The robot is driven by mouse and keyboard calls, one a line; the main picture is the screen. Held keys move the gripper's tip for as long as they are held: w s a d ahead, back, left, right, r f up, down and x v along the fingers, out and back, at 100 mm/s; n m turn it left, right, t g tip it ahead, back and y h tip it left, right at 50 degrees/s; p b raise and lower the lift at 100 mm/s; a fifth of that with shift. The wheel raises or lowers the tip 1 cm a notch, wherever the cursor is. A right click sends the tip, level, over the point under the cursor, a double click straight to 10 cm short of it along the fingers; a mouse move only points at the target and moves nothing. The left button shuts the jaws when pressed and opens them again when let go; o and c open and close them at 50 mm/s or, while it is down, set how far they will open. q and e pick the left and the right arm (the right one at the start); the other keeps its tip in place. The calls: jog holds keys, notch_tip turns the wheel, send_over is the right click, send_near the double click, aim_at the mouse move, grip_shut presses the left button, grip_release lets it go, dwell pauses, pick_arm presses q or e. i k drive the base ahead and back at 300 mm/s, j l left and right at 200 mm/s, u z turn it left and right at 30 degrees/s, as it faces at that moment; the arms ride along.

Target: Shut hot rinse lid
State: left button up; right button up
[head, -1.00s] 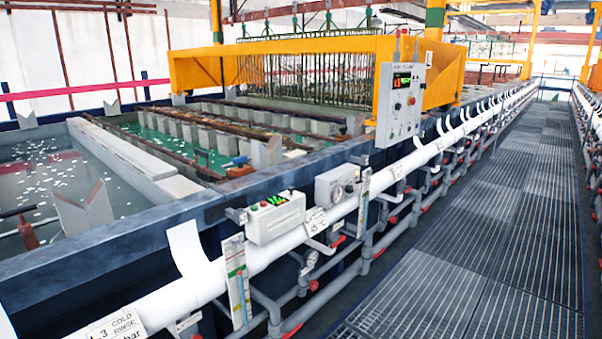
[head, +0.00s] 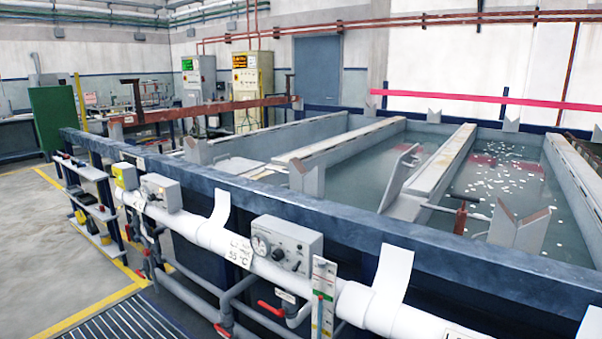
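A pipe label reading 55 °C (head: 238,252) hangs at the front of the tanks in the head view. Behind it is a liquid-filled tank, its grey dividing wall (head: 445,160) on the right. A grey panel (head: 398,178) stands tilted up near that tank's front right corner; it looks like a raised lid, but I cannot tell for sure. A lever with a dark red grip (head: 460,216) sticks out to the right beside it, over the neighbouring tank. Neither of my grippers is in view.
A dark blue rim (head: 290,205) runs along the tank front. White pipes, a grey gauge box (head: 286,243) and red-handled valves line it. A small tool shelf (head: 92,200) stands at the left end. Open floor (head: 40,255) lies left, and a grating (head: 125,322) at the bottom.

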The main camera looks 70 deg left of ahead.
aim_at(404, 164)
jog(key=u, duration=1.75)
jog(key=i+l+u, duration=0.3)
jog(key=i, duration=0.2)
